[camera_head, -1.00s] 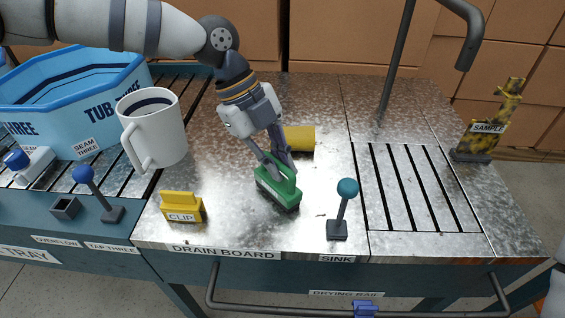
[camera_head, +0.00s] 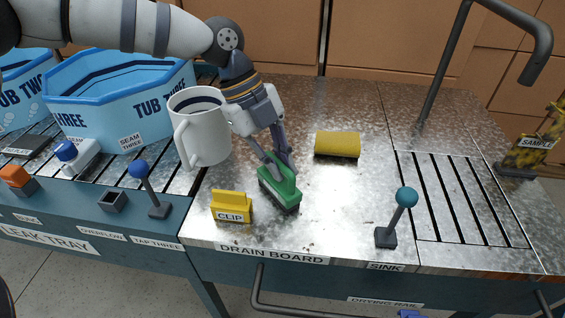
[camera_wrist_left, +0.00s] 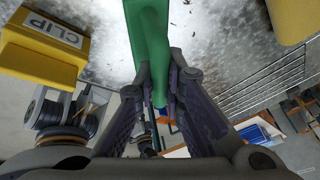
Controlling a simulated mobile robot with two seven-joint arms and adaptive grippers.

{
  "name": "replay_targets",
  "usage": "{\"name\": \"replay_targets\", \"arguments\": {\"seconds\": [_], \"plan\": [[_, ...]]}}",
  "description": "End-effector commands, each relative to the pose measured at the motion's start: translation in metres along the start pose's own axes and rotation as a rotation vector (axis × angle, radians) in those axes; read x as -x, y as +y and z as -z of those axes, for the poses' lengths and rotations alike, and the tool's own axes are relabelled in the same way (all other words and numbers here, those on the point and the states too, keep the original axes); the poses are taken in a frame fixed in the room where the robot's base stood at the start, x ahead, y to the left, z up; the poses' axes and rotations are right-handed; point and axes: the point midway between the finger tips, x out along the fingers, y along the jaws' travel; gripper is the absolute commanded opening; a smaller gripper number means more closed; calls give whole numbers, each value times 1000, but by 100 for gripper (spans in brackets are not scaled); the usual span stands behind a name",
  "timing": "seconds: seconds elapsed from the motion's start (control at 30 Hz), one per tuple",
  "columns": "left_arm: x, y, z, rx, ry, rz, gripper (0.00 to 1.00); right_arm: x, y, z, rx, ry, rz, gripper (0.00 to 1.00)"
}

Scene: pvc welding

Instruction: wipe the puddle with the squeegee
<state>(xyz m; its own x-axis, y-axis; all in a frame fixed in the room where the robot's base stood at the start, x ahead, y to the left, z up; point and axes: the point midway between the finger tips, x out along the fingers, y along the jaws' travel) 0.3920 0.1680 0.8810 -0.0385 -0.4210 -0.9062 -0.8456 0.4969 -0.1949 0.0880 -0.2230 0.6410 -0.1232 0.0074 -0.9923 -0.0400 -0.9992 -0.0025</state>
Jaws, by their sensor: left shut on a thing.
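The squeegee is a green-handled tool (camera_head: 283,187) with a dark lower edge, standing on the metal drain board (camera_head: 300,228). My left gripper (camera_head: 277,165) is shut on its green handle from above. In the left wrist view the green handle (camera_wrist_left: 150,40) runs between the two fingers (camera_wrist_left: 160,95). I cannot make out a clear puddle; the board has a mottled, shiny surface with a few small specks. My right gripper is not in view.
A yellow clip block (camera_head: 232,207) stands left of the squeegee and a white mug (camera_head: 201,135) behind it. A yellow cylinder (camera_head: 338,144) lies behind right. A blue-knobbed lever (camera_head: 398,218) stands front right, beside the slotted sink (camera_head: 460,190). Blue tubs (camera_head: 120,105) are at left.

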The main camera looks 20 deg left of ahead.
Motion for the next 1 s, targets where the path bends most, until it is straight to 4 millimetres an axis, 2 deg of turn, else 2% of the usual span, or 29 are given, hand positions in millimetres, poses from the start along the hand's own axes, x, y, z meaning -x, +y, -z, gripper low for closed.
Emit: {"name": "replay_targets", "arguments": {"seconds": [0.13,0.2,0.8,1.0], "plan": [[5,-1,0,-1,0,-1,0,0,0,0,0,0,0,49],[20,-4,7,-3,-1,1,0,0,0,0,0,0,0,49],[67,-15,28,-8,0,-2,0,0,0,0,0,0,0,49],[73,-16,30,-8,2,-3,0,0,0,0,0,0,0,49]]}}
